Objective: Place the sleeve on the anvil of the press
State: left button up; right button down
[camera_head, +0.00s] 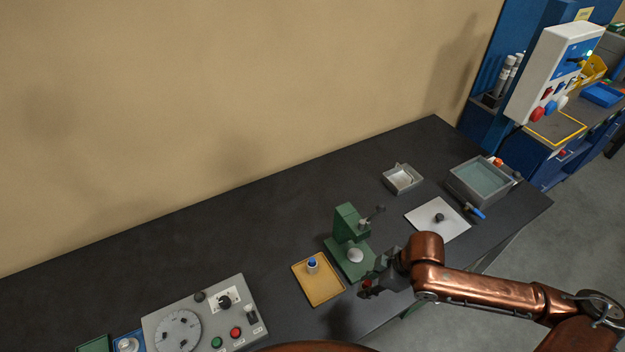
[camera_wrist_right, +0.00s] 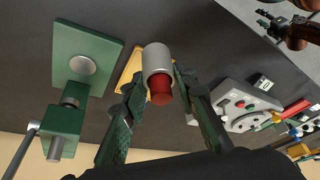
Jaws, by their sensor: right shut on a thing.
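The green press (camera_head: 346,222) stands on the dark bench, with its pale round anvil (camera_head: 355,255) on the base plate. In the right wrist view the press base (camera_wrist_right: 105,52) lies to the left, and the round anvil (camera_wrist_right: 83,65) on it is bare. My right gripper (camera_head: 370,286) is in front of the press, near the bench's front edge. It is shut on a silver cylindrical sleeve (camera_wrist_right: 156,58) with a red end piece (camera_wrist_right: 160,91). The sleeve is apart from the anvil.
A yellow tray (camera_head: 321,290) left of the press carries a small blue-topped cylinder (camera_head: 312,266). A control panel (camera_head: 160,322) stands farther left. A white plate (camera_head: 455,226) with a dark knob, a small grey box (camera_head: 391,184) and a larger grey bin (camera_head: 462,188) are to the right.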

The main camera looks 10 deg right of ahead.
pick_arm(q)
notch_tip(320, 180, down, 6)
jog(key=b, duration=0.6)
jog(key=shift+s, duration=0.35)
pick_arm(e)
jog(key=w+r+m+t+h, duration=0.2)
jog(key=w+m+h, duration=0.2)
jog(key=w+m, duration=0.7)
jog(key=shift+w+d+r+m+t, duration=0.15)
jog(key=shift+w+d+m+t, duration=0.15)
jog(key=shift+m, duration=0.7)
pick_arm(q)
jog(key=shift+d+f, duration=0.1)
